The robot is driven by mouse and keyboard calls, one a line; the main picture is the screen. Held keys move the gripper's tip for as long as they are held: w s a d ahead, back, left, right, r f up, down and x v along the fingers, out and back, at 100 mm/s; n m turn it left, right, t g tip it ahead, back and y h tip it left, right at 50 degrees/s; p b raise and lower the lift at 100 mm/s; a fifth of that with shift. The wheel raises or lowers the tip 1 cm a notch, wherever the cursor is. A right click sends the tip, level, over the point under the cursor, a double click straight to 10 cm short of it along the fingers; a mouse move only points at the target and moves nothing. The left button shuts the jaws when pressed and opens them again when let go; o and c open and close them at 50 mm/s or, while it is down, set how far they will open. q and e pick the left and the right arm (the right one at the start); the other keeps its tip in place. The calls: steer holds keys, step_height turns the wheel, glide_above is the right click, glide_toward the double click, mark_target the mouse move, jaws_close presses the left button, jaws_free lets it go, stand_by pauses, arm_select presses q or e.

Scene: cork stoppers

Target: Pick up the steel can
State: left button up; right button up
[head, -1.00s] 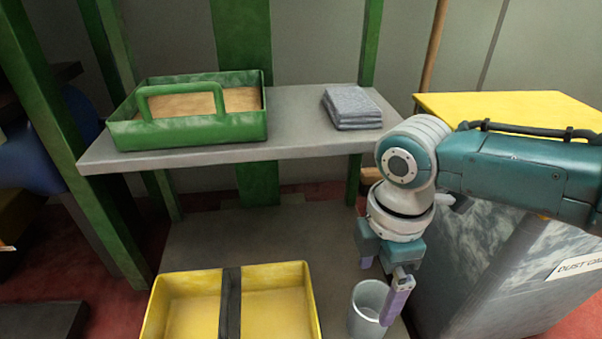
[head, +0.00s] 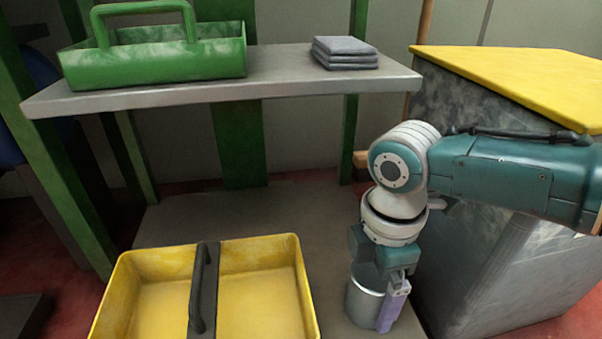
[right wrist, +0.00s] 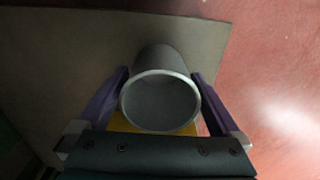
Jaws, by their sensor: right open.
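The steel can (head: 364,303) is a grey, open-topped cylinder standing upright on the lower shelf, right of the yellow tray. My right gripper (head: 381,300) points down at the can, and its purple finger covers part of the can's right side. In the right wrist view the can (right wrist: 161,104) shows its round rim and empty-looking inside. The open purple fingers of my right gripper (right wrist: 160,100) stand on either side of it. Whether they touch it I cannot tell. My left gripper is not in view.
A yellow tray (head: 281,245) with a dark handle stands close left of the can. A grey upper shelf (head: 270,90) holds a green carrier (head: 155,73) and folded grey cloths (head: 345,60). A grey cabinet with a yellow top (head: 510,75) stands close on the right.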

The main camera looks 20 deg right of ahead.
steer(key=c, duration=1.3)
